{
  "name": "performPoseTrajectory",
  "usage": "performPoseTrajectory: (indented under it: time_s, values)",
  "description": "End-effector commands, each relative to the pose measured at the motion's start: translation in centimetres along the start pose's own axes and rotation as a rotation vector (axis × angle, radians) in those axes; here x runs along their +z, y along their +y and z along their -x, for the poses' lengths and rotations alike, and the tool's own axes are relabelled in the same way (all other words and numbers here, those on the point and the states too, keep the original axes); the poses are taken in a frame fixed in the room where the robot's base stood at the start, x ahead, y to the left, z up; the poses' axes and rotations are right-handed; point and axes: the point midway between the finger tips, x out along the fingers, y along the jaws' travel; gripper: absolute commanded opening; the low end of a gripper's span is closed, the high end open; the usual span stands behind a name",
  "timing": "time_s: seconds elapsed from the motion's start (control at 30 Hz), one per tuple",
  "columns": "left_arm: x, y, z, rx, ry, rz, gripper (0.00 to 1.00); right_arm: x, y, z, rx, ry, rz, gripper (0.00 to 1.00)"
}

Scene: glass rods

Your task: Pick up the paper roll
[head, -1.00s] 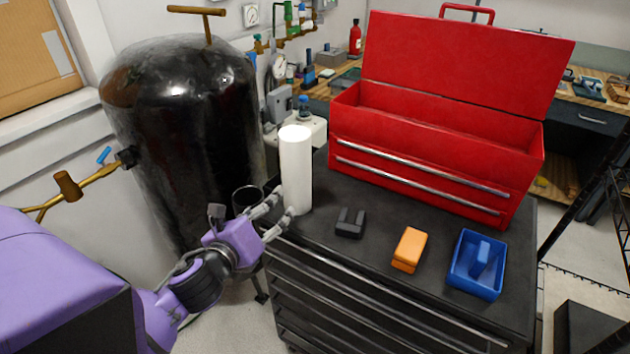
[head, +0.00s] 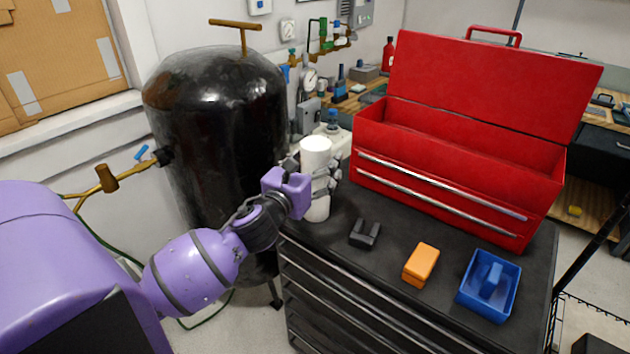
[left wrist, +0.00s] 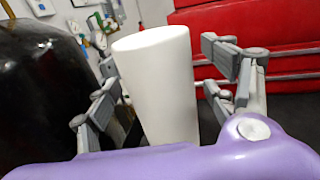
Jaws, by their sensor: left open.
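The white paper roll (head: 316,152) stands upright on the left end of the black cabinet top. My left gripper (head: 328,179) is at the roll, with its grey fingers in front of the roll's middle in the head view. In the left wrist view the paper roll (left wrist: 160,85) stands between the two spread fingers of the left gripper (left wrist: 168,85). The fingers are open, with a visible gap on the right side. The right gripper is not in view.
A red toolbox (head: 440,195) with a raised lid stands behind the roll to the right. A black holder (head: 365,234), an orange block (head: 421,264) and a blue tray (head: 465,290) sit on the cabinet top. A black tank (head: 215,130) stands close on the left.

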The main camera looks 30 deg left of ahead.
Motion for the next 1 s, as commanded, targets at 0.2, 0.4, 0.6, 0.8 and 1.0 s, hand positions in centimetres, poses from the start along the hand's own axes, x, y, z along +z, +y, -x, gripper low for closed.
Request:
performPoseTrajectory:
  time_s: [0.2,0.4,0.6,0.8,1.0]
  values:
    - [-0.2,0.0,-0.7,0.0,0.003,0.002,0.77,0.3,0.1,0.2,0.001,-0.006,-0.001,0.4]
    - [-0.2,0.0,-0.6,0.0,0.003,0.002,0.64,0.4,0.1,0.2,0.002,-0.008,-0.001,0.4]
    - [-0.2,0.0,-0.6,0.0,0.003,0.002,0.38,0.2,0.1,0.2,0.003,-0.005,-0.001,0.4]
    - [-0.2,0.0,-0.6,0.0,0.003,0.002,0.11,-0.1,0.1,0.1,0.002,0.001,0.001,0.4]
    - [-0.1,0.0,-0.6,0.0,0.002,0.001,0.0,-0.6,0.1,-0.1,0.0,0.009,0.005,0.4]
